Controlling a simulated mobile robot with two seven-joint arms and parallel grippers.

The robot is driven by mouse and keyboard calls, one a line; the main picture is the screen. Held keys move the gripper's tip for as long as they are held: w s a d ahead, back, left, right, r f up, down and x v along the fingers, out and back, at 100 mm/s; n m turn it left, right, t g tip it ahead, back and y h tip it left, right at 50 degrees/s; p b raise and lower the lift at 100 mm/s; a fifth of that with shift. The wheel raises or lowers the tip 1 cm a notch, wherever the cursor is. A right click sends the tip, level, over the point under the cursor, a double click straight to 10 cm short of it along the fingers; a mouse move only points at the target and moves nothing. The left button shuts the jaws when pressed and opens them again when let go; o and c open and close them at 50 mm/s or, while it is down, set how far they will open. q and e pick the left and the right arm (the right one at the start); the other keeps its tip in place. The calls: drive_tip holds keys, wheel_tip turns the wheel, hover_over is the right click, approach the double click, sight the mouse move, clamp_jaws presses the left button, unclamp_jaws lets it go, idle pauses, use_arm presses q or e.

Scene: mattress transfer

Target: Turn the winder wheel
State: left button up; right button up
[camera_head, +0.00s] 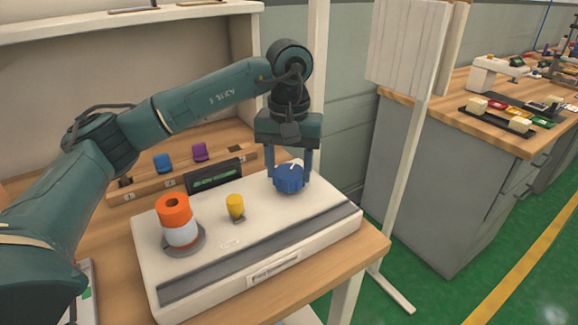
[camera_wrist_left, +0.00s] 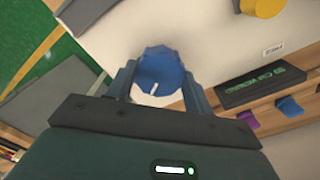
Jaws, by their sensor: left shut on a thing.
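The winder wheel (camera_head: 289,179) is a blue, ridged knob with a white mark, on the right part of a white machine (camera_head: 200,281). My left gripper (camera_head: 289,172) points down from above with a finger on either side of the wheel, shut on it. In the left wrist view the blue wheel (camera_wrist_left: 158,72) sits between the two fingers (camera_wrist_left: 160,80), with its white mark showing. My right gripper is not in view.
On the machine stand an orange and white spool (camera_head: 176,220) and a yellow knob (camera_head: 235,205). Behind are a dark display (camera_head: 214,176), a blue piece (camera_head: 163,162) and a purple piece (camera_head: 200,151). A white post stands right of the table, before a grey bench (camera_head: 440,190).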

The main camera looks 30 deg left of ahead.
sight(289, 172)
use_arm(q)
drive_tip(key=shift+r+m, duration=0.1)
drive_tip(key=shift+m, duration=0.3)
drive_tip(key=o, duration=1)
drive_tip(key=shift+c, duration=0.2)
wheel_tip(289, 172, up, 13)
drive_tip(key=p, duration=0.2)
